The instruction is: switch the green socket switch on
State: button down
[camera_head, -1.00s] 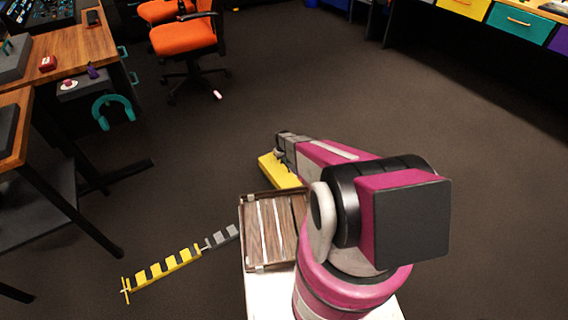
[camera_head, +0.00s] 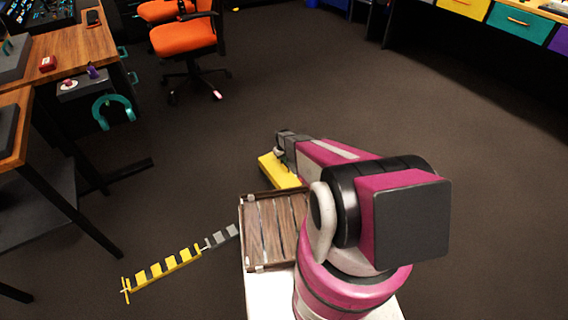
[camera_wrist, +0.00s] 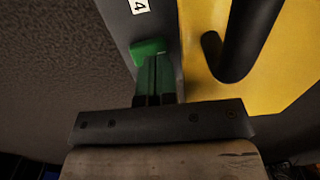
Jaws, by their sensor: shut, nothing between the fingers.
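The green socket switch (camera_wrist: 148,48) shows in the wrist view as a bright green block on a dark grey strip (camera_wrist: 120,22), beside a white label with a 4. My gripper (camera_wrist: 155,60) is shut and empty. Its narrow green-looking fingertips lie right at the switch's lower edge in the picture; I cannot tell whether they touch it or which way the switch is tipped. In the head view my gripper end (camera_head: 284,140) is beyond my pink arm, beside a yellow body (camera_head: 278,170). The switch cannot be made out there.
A yellow surface (camera_wrist: 290,70) with a thick dark cylinder (camera_wrist: 248,40) lies right of the switch. A slatted wooden tray (camera_head: 268,232) sits near my arm. A desk (camera_head: 45,55) stands at left, an orange chair (camera_head: 184,38) behind. The floor at right is clear.

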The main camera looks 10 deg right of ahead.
jog(key=shift+r, duration=2.75)
